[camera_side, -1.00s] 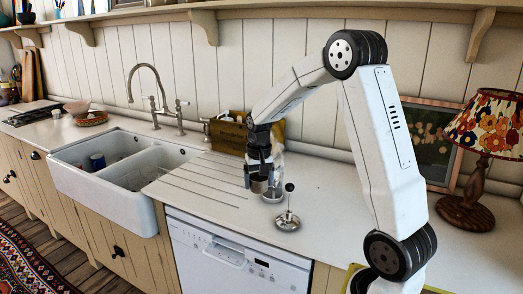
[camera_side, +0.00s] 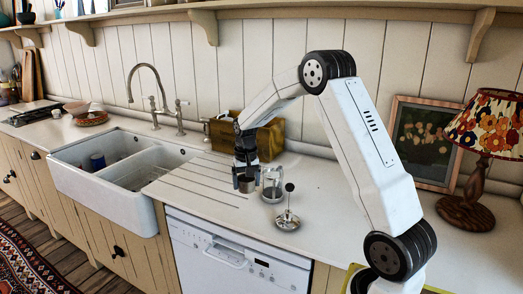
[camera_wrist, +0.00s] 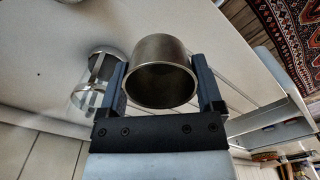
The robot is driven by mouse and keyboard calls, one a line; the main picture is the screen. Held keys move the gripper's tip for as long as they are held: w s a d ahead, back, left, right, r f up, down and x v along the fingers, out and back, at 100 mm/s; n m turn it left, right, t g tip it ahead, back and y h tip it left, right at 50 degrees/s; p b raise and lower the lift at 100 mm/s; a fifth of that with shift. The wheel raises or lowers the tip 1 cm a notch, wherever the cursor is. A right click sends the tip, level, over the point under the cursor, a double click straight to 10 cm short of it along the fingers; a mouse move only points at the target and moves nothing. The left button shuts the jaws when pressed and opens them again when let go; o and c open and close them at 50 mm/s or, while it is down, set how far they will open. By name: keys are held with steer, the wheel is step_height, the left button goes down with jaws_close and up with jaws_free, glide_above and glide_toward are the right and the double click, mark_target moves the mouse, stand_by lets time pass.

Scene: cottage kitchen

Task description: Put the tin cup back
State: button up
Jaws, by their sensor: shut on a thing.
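The tin cup (camera_side: 246,185) is a small dull-grey metal cup at the end of my gripper (camera_side: 245,172), over the counter just left of the glass press jug. In the wrist view the cup (camera_wrist: 160,84) sits between the two dark fingers of my gripper (camera_wrist: 161,90), with its round opening facing the camera. The fingers are shut on its sides. I cannot tell whether the cup's base touches the counter.
A glass press jug (camera_side: 272,187) stands close right of the cup, and its plunger lid (camera_side: 288,221) lies in front. A wooden box (camera_side: 228,137) stands behind. The grooved drainboard (camera_side: 195,188) and sink (camera_side: 105,199) are left. A lamp (camera_side: 486,130) stands far right.

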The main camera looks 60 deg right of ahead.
glide_above(235, 206)
steer(key=f, duration=0.6)
steer(key=shift+s+a+f, duration=0.2)
steer(key=shift+s+a, duration=0.05)
steer(key=shift+f, duration=0.15)
steer(key=shift+w+d+f, duration=0.1)
steer(key=shift+w+f, duration=0.05)
steer(key=shift+f, duration=1.55)
steer(key=shift+f, duration=0.15)
steer(key=o, duration=1)
